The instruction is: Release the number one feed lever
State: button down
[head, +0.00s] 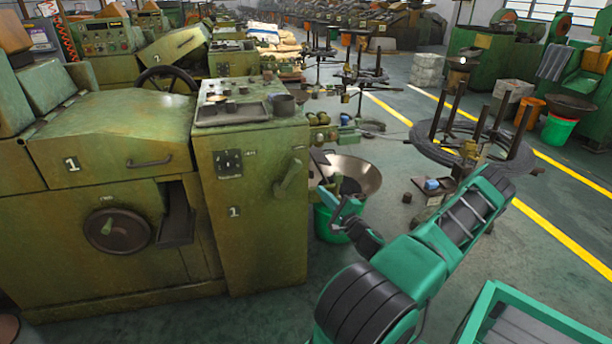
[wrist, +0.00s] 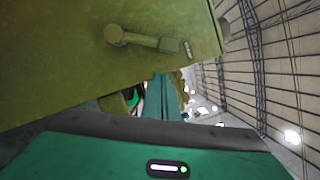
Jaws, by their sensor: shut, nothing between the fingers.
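The number one feed lever (head: 289,178) is a green-grey handle on the side of the green machine cabinet (head: 234,265), which carries a white "1". It slants in the head view, one end higher than the other. In the wrist view the lever (wrist: 145,40) lies nearly level across the panel, a round end at left and a small plate at right. My gripper (head: 338,203) is right of and below the lever in the head view, apart from it. It is shut and empty; its fingertips are hard to make out.
A metal bowl (head: 355,172) over a green bucket (head: 328,226) stands close behind my gripper. A round wire stand (head: 435,150) is at right. The handwheel machine (head: 110,140) adjoins the cabinet at left. Floor in front of the cabinet is clear.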

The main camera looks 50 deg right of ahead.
jog(key=shift+s+d+f+m+h, duration=0.15)
jog(key=shift+s+d+m+h, duration=0.55)
jog(key=shift+d+m, duration=0.15)
jog(key=shift+w, duration=0.1)
jog(key=w+r, duration=0.3)
jog(key=w, duration=0.8)
jog(key=shift+d, duration=0.2)
jog(key=shift+w+r, duration=0.1)
jog(key=shift+d+r, duration=0.1)
